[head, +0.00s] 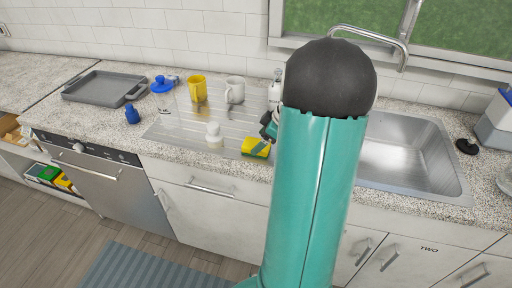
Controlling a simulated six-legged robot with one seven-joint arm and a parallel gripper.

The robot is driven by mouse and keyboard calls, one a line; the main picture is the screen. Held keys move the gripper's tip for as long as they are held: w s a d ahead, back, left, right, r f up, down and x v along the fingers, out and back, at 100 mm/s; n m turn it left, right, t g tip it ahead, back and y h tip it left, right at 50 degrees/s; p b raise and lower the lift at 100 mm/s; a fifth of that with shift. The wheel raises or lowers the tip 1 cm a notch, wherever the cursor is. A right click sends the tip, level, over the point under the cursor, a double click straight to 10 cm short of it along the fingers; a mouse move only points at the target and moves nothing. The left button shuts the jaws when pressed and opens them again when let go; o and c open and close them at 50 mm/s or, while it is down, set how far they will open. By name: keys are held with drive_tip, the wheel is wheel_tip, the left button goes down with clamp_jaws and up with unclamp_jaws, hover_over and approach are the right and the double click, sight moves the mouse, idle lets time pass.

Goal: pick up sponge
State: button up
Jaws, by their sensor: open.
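A yellow sponge with a green layer (255,148) lies on the front right part of the metal drainboard, left of the sink. My gripper (266,140) is at the sponge's upper right side, partly hidden behind my own teal arm. Its fingers are small in the picture and look dark and teal. It is open. I cannot tell whether the fingers touch the sponge.
The sink (410,160) is on the right.

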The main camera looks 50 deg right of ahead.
sight(256, 143)
drive_tip(key=x, duration=0.3)
drive_tip(key=shift+a+f, duration=0.1)
drive_tip(key=shift+f, duration=0.05)
drive_tip(key=c, duration=1.1)
drive_tip(key=shift+o, duration=0.2)
drive_tip(key=shift+r, duration=0.5)
wheel_tip(256, 143, up, 2)
drive_tip(key=shift+r, duration=0.15)
drive_tip(key=s+a+r, duration=0.2)
drive_tip(key=s+r, duration=0.3)
drive_tip(key=s, duration=0.1)
drive_tip(key=s+a+r, duration=0.2)
drive_tip(key=s+r, duration=0.2)
drive_tip(key=s, duration=0.3)
drive_tip(key=shift+a+r, duration=0.3)
drive_tip(key=shift+r, duration=0.1)
drive_tip(key=shift+o, duration=0.5)
drive_tip(key=shift+s, duration=0.1)
